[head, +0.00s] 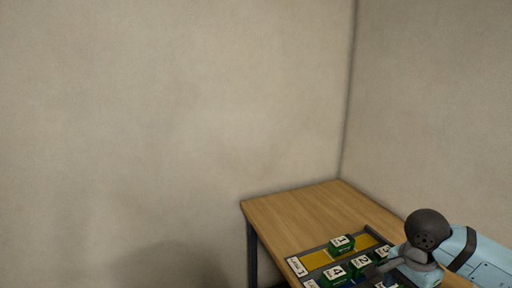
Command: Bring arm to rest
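My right arm (478,258) comes in from the right edge at the lower right, low over the wooden table. Its dark round wrist joint (427,229) is over the right side of a tray. The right gripper's fingers are not clear: grey parts below the wrist overlap the tray, and I cannot tell whether they are open or shut. My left arm and gripper are not in view.
The wooden table (300,215) stands in the room corner. A dark tray with yellow compartments (316,260) holds several green numbered blocks, such as block 1 (341,244) and block 2 (361,265). The table's back is clear. Plain walls (170,120) close the rear and right.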

